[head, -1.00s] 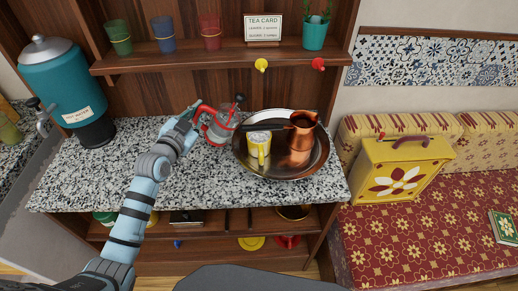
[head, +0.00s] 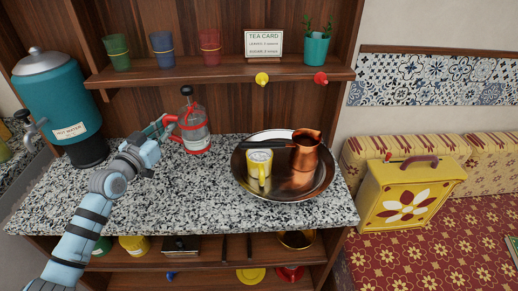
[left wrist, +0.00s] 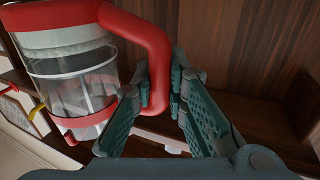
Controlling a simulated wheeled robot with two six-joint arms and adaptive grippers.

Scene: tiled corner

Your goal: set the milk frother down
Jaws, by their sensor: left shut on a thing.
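The milk frother (head: 195,133) is a clear jug with a red handle, red base band and black knob. It is upright at the back of the speckled counter (head: 150,195), left of the round tray. I cannot tell whether its base touches the counter. My left gripper (head: 170,124) comes from the left and is shut on the red handle. In the left wrist view the handle (left wrist: 150,45) passes between the fingers of the gripper (left wrist: 160,88), with the frother's clear body (left wrist: 78,80) at left. My right gripper is not in view.
The metal tray (head: 280,194) holds a yellow cup (head: 259,172) and a copper pot (head: 304,158). A teal hot water urn (head: 60,105) stands at left. A shelf (head: 215,76) with several cups overhangs the back. The counter front left of the tray is clear.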

